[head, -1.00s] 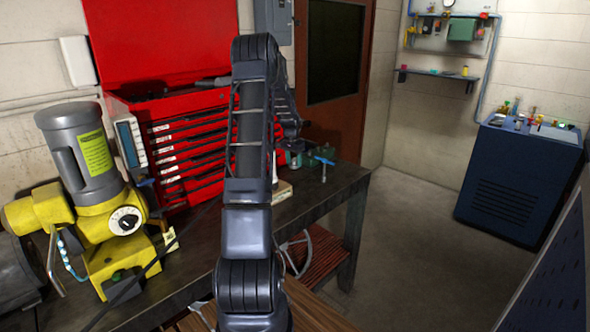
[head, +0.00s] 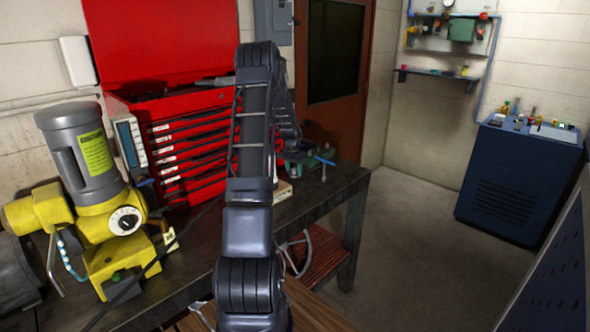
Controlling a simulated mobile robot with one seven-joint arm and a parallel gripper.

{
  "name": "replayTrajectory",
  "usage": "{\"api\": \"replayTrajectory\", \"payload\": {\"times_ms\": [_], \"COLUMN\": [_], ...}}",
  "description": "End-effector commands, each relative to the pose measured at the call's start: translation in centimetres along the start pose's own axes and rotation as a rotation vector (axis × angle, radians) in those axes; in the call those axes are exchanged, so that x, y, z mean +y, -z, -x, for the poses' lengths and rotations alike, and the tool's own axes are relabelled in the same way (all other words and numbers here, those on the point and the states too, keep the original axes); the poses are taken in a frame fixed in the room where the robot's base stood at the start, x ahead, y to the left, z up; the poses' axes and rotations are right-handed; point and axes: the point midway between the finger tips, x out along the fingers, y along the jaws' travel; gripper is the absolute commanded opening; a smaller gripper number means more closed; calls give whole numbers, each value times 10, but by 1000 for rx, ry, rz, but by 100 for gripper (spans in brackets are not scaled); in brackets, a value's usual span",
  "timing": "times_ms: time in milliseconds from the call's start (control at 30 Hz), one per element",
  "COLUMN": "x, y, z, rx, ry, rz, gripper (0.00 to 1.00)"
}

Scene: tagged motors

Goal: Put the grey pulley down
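My arm rises in front of the workbench (head: 342,190) and bends over, with its far end reaching down behind the upper link. My gripper (head: 291,150) is at that far end, low over the back of the bench, beside a green vise-like tool with a blue handle (head: 324,161). Its fingers are too small and too much covered by my arm to tell whether they are open or shut. I cannot make out the grey pulley; it may be hidden behind my arm.
A red tool chest (head: 187,150) stands at the back of the bench. A yellow and grey machine (head: 88,160) stands at the left. A small pale block (head: 282,191) lies beside my arm. A blue cabinet (head: 520,180) stands across open floor (head: 420,250).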

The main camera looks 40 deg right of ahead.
Motion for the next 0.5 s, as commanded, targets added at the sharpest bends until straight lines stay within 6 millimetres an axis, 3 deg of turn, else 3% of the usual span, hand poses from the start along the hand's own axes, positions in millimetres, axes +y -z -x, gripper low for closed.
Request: {"api": "replayTrajectory", "payload": {"times_ms": [67, 367, 500], "x": [0, 0, 0], "y": [0, 0, 1], "z": [0, 1, 10], "rx": [0, 0, 2], "ry": [0, 0, 1], "rz": [0, 0, 0], "gripper": [71, 71, 71]}}
